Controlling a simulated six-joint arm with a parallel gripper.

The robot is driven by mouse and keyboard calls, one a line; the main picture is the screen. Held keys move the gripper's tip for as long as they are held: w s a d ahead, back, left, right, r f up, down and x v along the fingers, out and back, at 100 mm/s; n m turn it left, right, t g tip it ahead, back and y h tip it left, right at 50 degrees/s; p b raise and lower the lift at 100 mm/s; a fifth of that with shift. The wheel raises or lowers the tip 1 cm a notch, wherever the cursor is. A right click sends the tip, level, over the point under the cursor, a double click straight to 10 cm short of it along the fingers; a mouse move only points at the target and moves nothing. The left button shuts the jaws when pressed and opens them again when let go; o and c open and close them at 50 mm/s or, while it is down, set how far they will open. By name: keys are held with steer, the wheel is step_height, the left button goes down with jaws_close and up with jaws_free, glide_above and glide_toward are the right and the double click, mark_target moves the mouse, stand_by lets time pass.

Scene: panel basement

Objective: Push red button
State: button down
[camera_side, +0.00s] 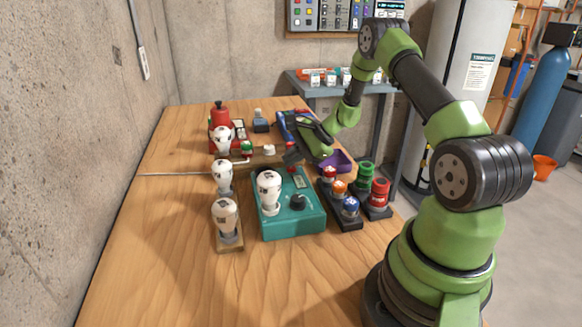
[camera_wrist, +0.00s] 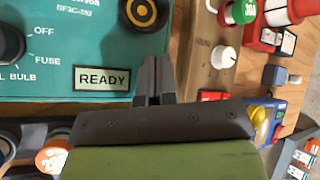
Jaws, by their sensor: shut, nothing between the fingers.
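My gripper (camera_side: 291,157) is shut and empty, low over the far edge of the teal box. In the wrist view its fingertips (camera_wrist: 157,62) point at the gap between the teal box and a wooden strip. A small flat red piece (camera_wrist: 212,95) sits on that strip to the right of my fingers, partly hidden by my gripper's body; I cannot tell for certain that it is the red button. A red-topped piece (camera_side: 329,173) also stands in the black holder, beside orange and blue ones.
The teal box (camera_side: 290,222) carries a bulb, a black knob and a READY display (camera_wrist: 102,79). A white knob (camera_wrist: 224,57) and a green 30A piece (camera_wrist: 242,10) stand on the wooden strip. Several bulbs stand left. The front-left table (camera_side: 150,260) is clear.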

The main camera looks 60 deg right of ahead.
mark_target(292, 168)
steer(key=shift+f, duration=0.25)
steer(key=shift+r, duration=0.15)
stand_by(0.4)
steer(key=shift+r, duration=0.75)
steer(key=shift+r, duration=2.5)
